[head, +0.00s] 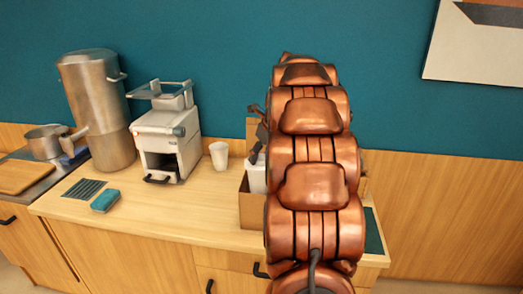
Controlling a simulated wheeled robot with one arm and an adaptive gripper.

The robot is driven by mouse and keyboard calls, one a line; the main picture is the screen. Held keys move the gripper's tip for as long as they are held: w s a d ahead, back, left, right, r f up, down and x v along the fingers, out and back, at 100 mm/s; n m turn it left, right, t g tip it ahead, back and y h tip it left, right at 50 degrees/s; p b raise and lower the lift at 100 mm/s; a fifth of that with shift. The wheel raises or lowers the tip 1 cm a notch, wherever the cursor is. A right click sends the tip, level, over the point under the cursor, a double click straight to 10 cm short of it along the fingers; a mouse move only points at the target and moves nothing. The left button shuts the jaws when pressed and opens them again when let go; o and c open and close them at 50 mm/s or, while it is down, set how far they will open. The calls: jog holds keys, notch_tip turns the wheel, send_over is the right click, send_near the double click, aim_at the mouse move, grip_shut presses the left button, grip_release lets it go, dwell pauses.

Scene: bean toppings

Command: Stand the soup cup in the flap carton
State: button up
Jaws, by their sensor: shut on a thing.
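The flap carton (251,213) is an open brown cardboard box on the counter, with one flap standing up at its back. Its right part is hidden behind my copper arm. A white cup, which I take to be the soup cup (256,181), shows at the carton's opening, its lower part hidden by the front wall. My dark gripper (254,156) is at the cup's top, shut on it, and mostly hidden by my arm. I cannot tell whether the cup touches the carton's floor.
Another white cup (219,156) stands left of the carton. Further left are a white-grey machine (166,135), a tall steel urn (100,110), a teal sponge (105,201) and a dark slatted mat (85,189). The counter's front middle (180,210) is clear.

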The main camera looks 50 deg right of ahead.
jog(key=shift+f, duration=3.7)
jog(key=o, duration=0.9)
jog(key=shift+o, duration=0.2)
notch_tip(320, 180, up, 10)
jog(key=p, duration=0.7)
jog(key=shift+f+p, duration=0.1)
jog(key=shift+p, duration=0.2)
jog(key=shift+r+p, duration=0.3)
jog(key=shift+r, duration=0.8)
